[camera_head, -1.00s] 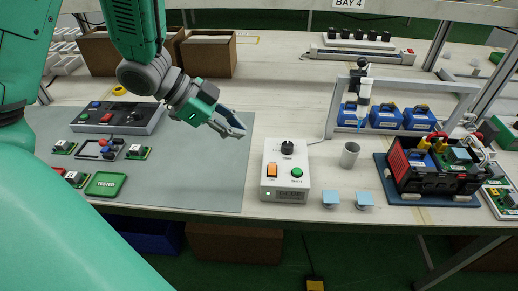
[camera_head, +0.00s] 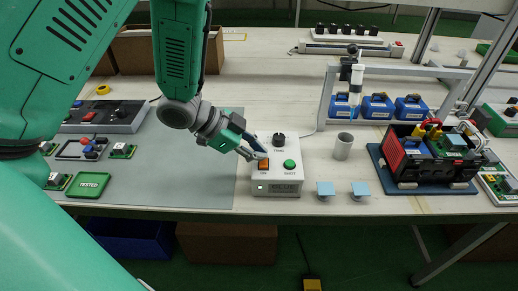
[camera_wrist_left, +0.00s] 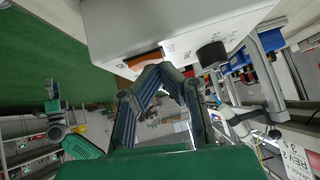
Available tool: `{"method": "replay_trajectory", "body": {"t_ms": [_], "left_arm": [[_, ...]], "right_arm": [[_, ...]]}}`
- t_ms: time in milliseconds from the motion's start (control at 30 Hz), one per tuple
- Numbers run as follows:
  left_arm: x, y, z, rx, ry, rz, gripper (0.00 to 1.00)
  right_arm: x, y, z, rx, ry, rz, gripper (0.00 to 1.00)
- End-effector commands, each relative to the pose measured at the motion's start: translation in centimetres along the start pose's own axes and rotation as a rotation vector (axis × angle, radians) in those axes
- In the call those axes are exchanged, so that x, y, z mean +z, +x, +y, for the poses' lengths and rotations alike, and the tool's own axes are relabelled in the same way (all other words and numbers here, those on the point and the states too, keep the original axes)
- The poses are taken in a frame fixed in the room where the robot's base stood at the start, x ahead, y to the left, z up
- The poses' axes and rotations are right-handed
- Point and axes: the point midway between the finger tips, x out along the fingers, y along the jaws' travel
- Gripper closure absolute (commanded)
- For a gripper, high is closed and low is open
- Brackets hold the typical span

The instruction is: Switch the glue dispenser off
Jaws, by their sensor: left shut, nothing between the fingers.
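The glue dispenser is a white box (camera_head: 277,179) on the bench. It has an orange rocker switch (camera_head: 263,164) at its left, a green button (camera_head: 290,165), a black knob (camera_head: 278,139) and a small lit green light at its lower front. My left gripper (camera_head: 262,154) is shut and empty, its fingertips at the upper edge of the orange switch. In the left wrist view the fingertips (camera_wrist_left: 160,72) are close to the orange switch (camera_wrist_left: 144,58); whether they touch it I cannot tell. My right gripper is out of view.
A metal cup (camera_head: 343,147) and two light blue pads stand to the right of the box. Further right are a dispensing stand with blue boxes (camera_head: 378,105) and a black and red device (camera_head: 424,155). A grey mat (camera_head: 190,170) lies left.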

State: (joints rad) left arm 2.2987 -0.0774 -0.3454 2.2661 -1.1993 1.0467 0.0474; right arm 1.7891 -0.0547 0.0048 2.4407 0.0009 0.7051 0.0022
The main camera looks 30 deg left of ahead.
Motion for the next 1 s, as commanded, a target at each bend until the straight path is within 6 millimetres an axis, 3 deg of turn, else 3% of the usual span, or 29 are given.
{"method": "replay_trajectory", "body": {"t_ms": [233, 367, 667, 1000], "left_arm": [[0.1, 0.0, 0.0, 0.003, -0.003, -0.004, 1.0], [0.1, 0.0, -0.1, 0.025, -0.024, -0.003, 1.0], [0.2, 0.2, 0.1, 0.023, -0.022, -0.004, 1.0], [-0.1, -0.2, 1.4, 0.025, -0.022, -0.004, 1.0]], "right_arm": [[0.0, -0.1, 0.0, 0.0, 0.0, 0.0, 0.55], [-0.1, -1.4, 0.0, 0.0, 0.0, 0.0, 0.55], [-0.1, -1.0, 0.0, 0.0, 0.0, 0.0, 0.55], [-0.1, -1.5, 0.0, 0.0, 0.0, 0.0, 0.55]]}}
